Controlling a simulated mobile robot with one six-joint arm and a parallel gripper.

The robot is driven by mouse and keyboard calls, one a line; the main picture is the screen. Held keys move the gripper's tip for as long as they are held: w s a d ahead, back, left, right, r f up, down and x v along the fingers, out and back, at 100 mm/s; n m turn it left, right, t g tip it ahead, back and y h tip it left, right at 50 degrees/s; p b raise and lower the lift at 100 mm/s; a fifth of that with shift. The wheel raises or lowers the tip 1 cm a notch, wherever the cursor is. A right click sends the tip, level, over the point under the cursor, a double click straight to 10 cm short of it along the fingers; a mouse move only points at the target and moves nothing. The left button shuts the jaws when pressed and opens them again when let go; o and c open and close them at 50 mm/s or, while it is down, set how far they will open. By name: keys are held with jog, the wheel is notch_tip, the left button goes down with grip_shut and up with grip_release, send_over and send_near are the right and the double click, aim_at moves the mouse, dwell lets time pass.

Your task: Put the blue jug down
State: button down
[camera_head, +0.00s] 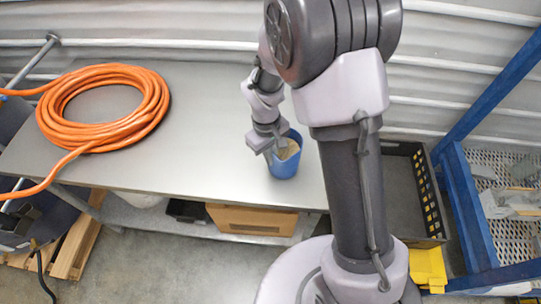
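The blue jug (284,165) is at the right part of the grey metal table (205,130), close to its front edge. It looks upright, with light tan material inside. My gripper (268,146) is at the jug's upper left rim. The fingers are small and partly hidden at the rim, so I cannot tell whether they are closed on it. I also cannot tell whether the jug's base touches the table. My arm covers the table's right end.
A coil of orange hose (104,108) lies on the table's left part. The tabletop between coil and jug is clear. A black crate (408,190) and a blue frame (468,210) stand at the right. A cardboard box (252,220) sits on the lower shelf.

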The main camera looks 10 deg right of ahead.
jog(key=shift+f, duration=0.2)
jog(key=c, duration=1.7)
grip_release()
notch_tip(320, 180, up, 18)
jog(key=s+m+t+p, duration=0.1)
jog(key=m+p, duration=0.1)
jog(key=p, duration=0.1)
jog(key=s+r+m+t+y, duration=0.1)
jog(key=s+r+m, duration=0.1)
jog(key=s, duration=0.3)
jog(key=s+r+m+t, duration=0.2)
jog(key=s+r+m, duration=0.1)
jog(key=s+r, duration=0.2)
jog(key=s+r+m+t+y, duration=0.1)
jog(key=s+r+m+t, duration=0.1)
jog(key=s+r, duration=0.2)
jog(key=shift+s+d+r+m+y, duration=0.15)
jog(key=shift+s+m, duration=0.05)
jog(key=shift+s, duration=0.4)
jog(key=shift+s+d+r+m+y, duration=0.1)
jog(key=shift+s+m+y, duration=0.1)
jog(key=shift+s, duration=0.35)
